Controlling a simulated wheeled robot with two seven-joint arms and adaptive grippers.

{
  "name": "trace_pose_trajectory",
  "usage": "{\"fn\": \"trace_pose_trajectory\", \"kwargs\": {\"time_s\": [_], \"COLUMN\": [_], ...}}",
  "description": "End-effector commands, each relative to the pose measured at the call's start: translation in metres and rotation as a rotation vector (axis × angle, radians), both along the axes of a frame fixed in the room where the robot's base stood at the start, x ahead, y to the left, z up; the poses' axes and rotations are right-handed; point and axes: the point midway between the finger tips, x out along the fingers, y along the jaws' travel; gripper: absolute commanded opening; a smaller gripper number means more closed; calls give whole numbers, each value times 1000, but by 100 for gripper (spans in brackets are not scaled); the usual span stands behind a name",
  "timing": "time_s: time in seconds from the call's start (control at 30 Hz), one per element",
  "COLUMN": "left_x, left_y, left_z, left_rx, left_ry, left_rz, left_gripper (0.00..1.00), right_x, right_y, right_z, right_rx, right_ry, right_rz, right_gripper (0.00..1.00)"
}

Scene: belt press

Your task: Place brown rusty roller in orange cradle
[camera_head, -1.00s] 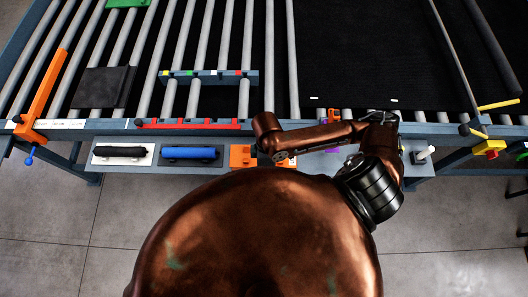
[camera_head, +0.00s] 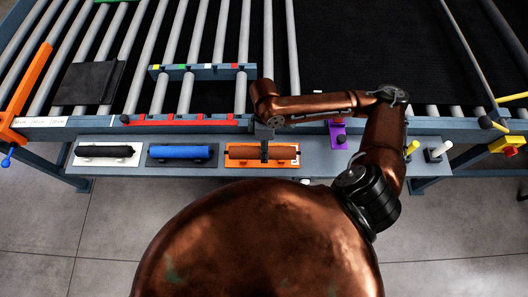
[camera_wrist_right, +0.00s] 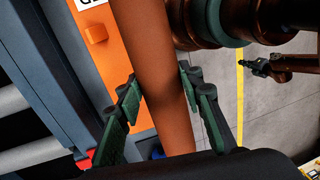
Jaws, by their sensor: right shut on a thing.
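The brown rusty roller (camera_head: 245,154) lies lengthwise over the orange cradle (camera_head: 232,161) on the grey shelf. My right gripper (camera_head: 264,150) is shut around the roller, right of its middle. In the right wrist view, the green fingers of the gripper (camera_wrist_right: 160,103) flank the roller (camera_wrist_right: 155,65), and the orange cradle (camera_wrist_right: 97,58) shows beside and behind it. I cannot tell whether the roller rests in the cradle or is just above it. In that view a small dark claw (camera_wrist_right: 268,68) on a copper arm, apparently my left gripper, hangs over the floor; its opening is unclear.
Left of the orange cradle are a blue roller (camera_head: 182,152) and a black roller (camera_head: 105,151) in their cradles. A purple stand (camera_head: 338,134) and pegs (camera_head: 411,147) stand to the right. The conveyor frame with its red strip (camera_head: 185,120) borders the shelf behind.

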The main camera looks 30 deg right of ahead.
Motion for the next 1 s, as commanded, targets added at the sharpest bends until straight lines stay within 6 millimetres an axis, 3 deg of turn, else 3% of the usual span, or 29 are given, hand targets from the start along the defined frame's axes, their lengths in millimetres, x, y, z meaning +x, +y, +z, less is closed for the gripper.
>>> {"fn": "trace_pose_trajectory", "kwargs": {"time_s": [0.1,0.3,0.57,0.8,1.0], "left_x": [0,0,0,-1,-1], "left_y": [0,0,0,0,0], "left_z": [2,2,2,7,7], "left_rx": [0,0,0,0,0], "left_ry": [0,0,0,1,1], "left_rz": [0,0,0,0,0], "left_gripper": [0,0,0,0,0], "right_x": [12,28,36,36,36], "right_y": [-7,-15,-20,-20,-20], "right_z": [-20,-40,-52,-80,-82], "right_rx": [2,2,2,2,2], "right_ry": [7,3,4,4,2], "right_rz": [-1,2,3,3,3], "right_gripper": [0,0,0,0,0]}}
